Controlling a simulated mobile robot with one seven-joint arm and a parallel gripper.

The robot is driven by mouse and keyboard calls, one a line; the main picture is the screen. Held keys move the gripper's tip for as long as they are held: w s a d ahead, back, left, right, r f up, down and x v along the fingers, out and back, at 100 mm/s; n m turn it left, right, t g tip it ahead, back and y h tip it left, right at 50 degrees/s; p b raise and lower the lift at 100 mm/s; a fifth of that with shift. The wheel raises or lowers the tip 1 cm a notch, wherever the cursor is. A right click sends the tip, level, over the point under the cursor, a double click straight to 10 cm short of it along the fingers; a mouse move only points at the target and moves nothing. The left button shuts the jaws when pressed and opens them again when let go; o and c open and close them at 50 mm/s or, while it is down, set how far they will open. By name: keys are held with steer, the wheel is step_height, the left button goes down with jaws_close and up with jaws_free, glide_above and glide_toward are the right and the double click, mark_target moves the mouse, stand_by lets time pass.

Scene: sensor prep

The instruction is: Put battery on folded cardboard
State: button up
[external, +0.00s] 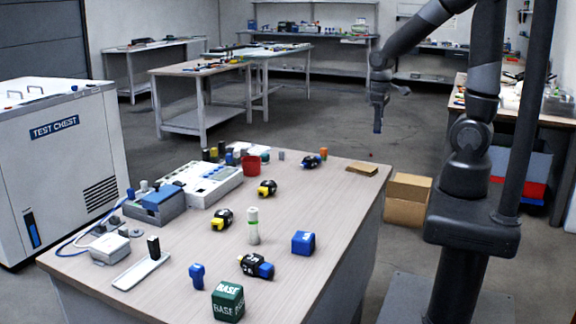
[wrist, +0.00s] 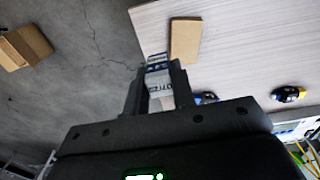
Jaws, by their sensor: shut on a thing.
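My gripper (wrist: 158,85) is shut on a small white and blue block with dark printing, which I take to be the battery (wrist: 158,80). In the external view my gripper (external: 378,113) hangs in the air, above the level of the table. The folded cardboard (external: 362,169) is a flat brown piece lying at the table's far right corner. In the wrist view the folded cardboard (wrist: 186,41) lies just beyond the fingertips and slightly right, with bare top. The battery appears apart from it.
The table (external: 330,210) holds black-yellow and black-blue parts, a blue cube (external: 303,242), a green BASE cube (external: 228,303) and a red cup (external: 251,165). A cardboard box (external: 408,200) stands on the floor beside the table. Bare tabletop surrounds the folded cardboard.

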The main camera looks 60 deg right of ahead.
steer(key=s+d, duration=0.4)
glide_above(362, 166)
step_height(362, 166, down, 7)
steer(key=shift+s+a+r, duration=0.1)
steer(key=shift+a, duration=0.05)
steer(key=shift+f, duration=2.05)
steer(key=shift+f, duration=0.1)
steer(key=o, duration=1)
